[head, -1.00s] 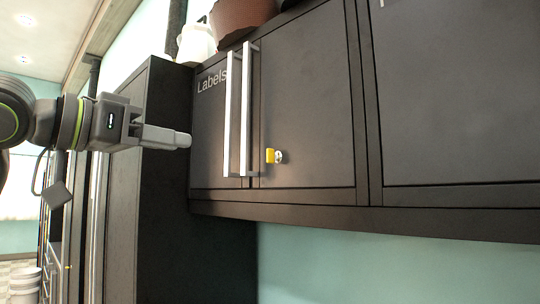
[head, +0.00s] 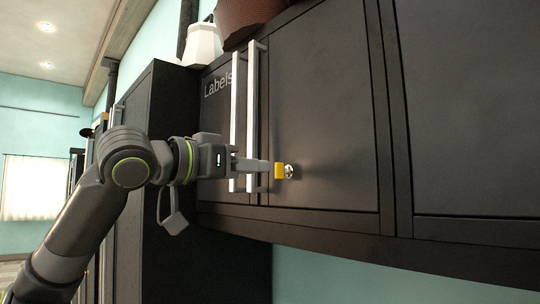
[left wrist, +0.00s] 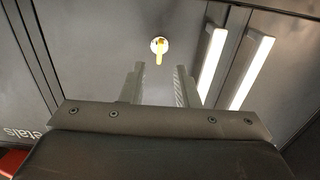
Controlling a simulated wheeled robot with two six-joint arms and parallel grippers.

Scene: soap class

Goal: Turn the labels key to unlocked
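The labels key is a yellow tab (head: 279,170) in a round silver lock on the dark cabinet door (head: 325,120) beside the "Labels" door. My left gripper (head: 265,167) reaches in from the left, its fingertips just left of the key in the head view. In the left wrist view the key (left wrist: 159,52) lies ahead of the gap between the two fingers (left wrist: 158,75). The fingers are apart and nothing is between them. My right gripper is out of view.
Two long pale handles (head: 235,125) stand upright close to the gripper; they also show in the left wrist view (left wrist: 212,62), right of the fingers. A white pot (head: 203,44) and a brown pot (head: 245,14) sit on top of the cabinet.

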